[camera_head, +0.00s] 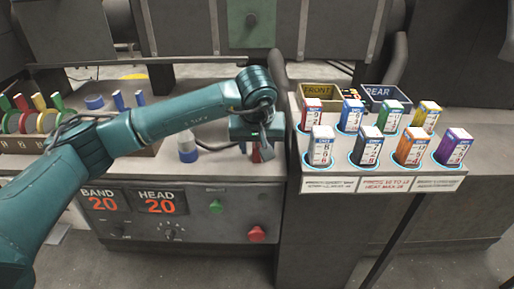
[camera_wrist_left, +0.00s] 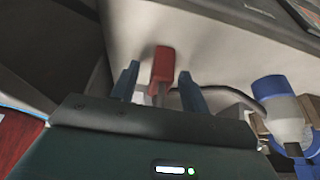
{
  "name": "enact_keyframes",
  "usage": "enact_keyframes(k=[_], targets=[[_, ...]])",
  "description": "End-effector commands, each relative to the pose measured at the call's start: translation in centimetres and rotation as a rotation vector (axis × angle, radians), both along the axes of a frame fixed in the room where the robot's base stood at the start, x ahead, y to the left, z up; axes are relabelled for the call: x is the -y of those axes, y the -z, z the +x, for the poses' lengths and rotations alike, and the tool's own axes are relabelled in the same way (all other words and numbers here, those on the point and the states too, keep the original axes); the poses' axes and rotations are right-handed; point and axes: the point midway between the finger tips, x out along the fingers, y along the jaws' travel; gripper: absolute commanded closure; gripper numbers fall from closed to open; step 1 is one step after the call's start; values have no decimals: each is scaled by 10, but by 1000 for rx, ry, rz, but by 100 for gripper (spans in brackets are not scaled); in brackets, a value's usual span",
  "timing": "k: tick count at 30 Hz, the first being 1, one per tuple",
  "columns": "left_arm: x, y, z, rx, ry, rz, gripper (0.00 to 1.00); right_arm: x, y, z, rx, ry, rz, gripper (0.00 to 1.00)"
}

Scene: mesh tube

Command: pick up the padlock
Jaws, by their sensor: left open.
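The padlock (camera_wrist_left: 163,62) looks red with a paler grey part below it, in the left wrist view. It lies between the two blue fingers of my left gripper (camera_wrist_left: 158,84), with a gap visible on each side. In the head view, a small red part of the padlock (camera_head: 256,154) shows under my left gripper (camera_head: 263,149), which hides most of it. The gripper is open, low over the bench top. My right gripper is not in view.
A raised rack (camera_head: 345,170) with several coloured card boxes stands close on the right. Colored discs (camera_head: 38,118) stand far left. A control panel (camera_head: 180,212) fronts the bench.

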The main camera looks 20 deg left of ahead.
Motion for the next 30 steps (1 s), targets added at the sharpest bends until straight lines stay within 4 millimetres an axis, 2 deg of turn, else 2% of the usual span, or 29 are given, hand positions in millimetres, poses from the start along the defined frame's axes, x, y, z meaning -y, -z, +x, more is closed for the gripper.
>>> enact_keyframes(k=[6,22,30], targets=[[0,0,0,1,0,-1,55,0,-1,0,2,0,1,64],[0,0,0,1,0,-1,99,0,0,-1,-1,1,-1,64],[0,-1,0,2,-1,-1,100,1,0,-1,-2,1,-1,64]])
